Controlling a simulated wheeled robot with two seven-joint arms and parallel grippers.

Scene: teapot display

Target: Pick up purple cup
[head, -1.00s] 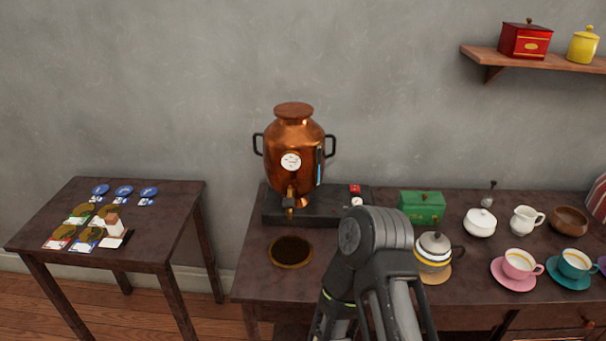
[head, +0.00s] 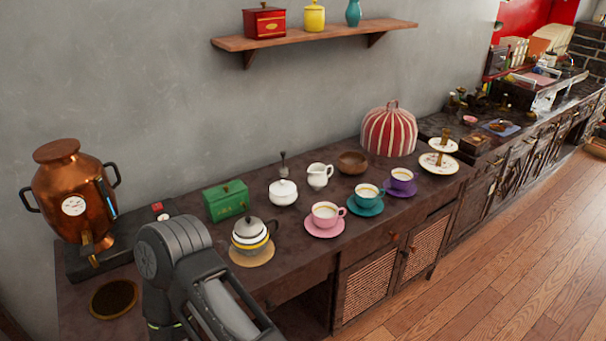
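The purple cup (head: 402,178) stands upright on a purple saucer (head: 400,192) on the dark counter, to the right of the teal cup. One dark grey arm of mine reaches in at the bottom left, far from the purple cup. Its gripper is not visible, and I cannot see the other arm or gripper.
A teal cup (head: 366,195) and a pink cup (head: 326,213) stand on saucers left of the purple cup. A striped tea cosy (head: 389,132) is behind it and a tiered stand (head: 438,160) is to its right. A teapot (head: 251,236) and copper urn (head: 75,195) stand farther left.

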